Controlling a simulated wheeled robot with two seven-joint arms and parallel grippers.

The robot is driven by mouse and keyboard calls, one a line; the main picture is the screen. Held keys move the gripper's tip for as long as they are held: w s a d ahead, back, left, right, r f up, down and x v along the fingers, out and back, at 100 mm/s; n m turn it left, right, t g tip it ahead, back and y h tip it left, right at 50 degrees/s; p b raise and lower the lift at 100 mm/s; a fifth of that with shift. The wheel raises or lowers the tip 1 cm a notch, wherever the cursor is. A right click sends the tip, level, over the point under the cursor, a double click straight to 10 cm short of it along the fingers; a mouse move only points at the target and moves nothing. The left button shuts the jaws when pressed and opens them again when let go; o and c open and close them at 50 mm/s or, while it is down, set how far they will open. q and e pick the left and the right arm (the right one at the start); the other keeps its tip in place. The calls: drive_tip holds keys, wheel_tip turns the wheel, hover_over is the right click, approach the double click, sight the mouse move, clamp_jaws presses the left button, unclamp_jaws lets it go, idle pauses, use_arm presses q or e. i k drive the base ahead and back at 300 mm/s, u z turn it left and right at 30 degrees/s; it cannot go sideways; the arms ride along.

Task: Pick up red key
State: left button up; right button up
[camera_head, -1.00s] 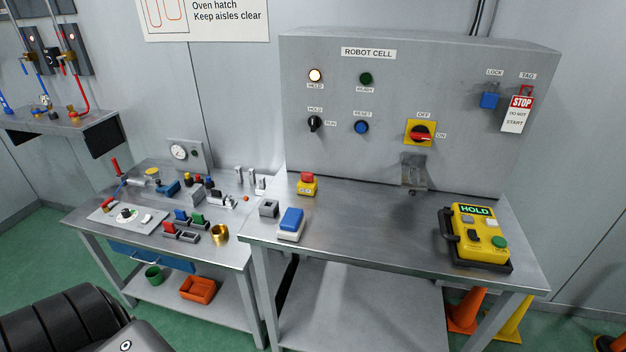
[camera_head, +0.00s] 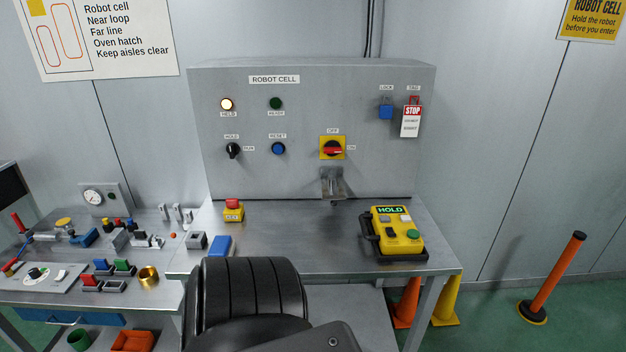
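I cannot make out a clear key shape. A small red piece (camera_head: 89,280) sits in a grey holder on the left bench, beside a blue piece (camera_head: 101,265) and a green piece (camera_head: 122,265); it may be the red key, but it is too small to tell. A red handle (camera_head: 333,150) is on the yellow OFF/ON switch of the robot cell cabinet. A black ribbed part of my own arm fills the bottom middle. Neither gripper shows.
The right bench holds a yellow pendant (camera_head: 393,236), a red-topped button box (camera_head: 233,211) and a blue block (camera_head: 220,246). A brass cup (camera_head: 149,276) stands on the left bench. Orange and yellow cones and an orange post (camera_head: 556,272) stand at right.

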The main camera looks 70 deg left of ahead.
sight(230, 202)
drive_tip(key=z, duration=0.25)
drive_tip(key=i, duration=0.95)
drive_tip(key=u, duration=2.4)
